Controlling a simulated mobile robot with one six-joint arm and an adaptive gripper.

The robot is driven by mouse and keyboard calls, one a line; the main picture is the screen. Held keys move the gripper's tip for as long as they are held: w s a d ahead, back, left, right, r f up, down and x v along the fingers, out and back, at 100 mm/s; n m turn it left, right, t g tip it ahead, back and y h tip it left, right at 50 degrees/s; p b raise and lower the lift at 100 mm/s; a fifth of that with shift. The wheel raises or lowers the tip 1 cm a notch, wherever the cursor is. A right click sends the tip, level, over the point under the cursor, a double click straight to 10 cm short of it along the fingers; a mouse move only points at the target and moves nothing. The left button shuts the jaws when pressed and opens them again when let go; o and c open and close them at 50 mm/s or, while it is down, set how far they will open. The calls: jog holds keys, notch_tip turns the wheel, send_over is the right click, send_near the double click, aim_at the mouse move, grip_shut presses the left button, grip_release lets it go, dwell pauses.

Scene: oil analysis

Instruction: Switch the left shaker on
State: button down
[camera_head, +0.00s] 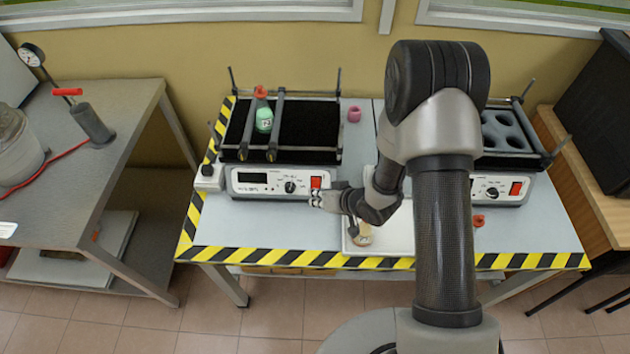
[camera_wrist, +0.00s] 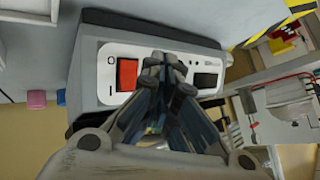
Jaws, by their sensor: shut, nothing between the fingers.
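The left shaker (camera_head: 285,182) stands on the striped-edge table, its white front panel facing me. The panel carries a dark display (camera_head: 252,177), a black knob (camera_head: 291,187) and a red switch (camera_head: 316,182) at its right end. My gripper (camera_head: 316,199) is shut and empty, with its fingertips close in front of the panel, just below the red switch. In the wrist view the red switch (camera_wrist: 127,73) is beside my fingertips (camera_wrist: 163,66), which hide the knob. I cannot tell whether the fingertips touch the panel. The switch's on or off state is unclear.
A green bottle (camera_head: 264,119) with an orange cap is held between bars on the left shaker. The right shaker (camera_head: 500,188) is partly behind my arm. A pink piece (camera_head: 354,114) and a white tray (camera_head: 385,240) are on the table.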

aim_at(316, 185)
jog(key=shift+w+f, duration=0.25)
jog(key=shift+w, duration=0.4)
jog(key=shift+w+f, duration=0.25)
jog(key=shift+w, duration=0.35)
jog(key=shift+w, duration=0.1)
dwell(0.5)
jog(key=shift+w+f, duration=0.15)
jog(key=shift+w, duration=0.15)
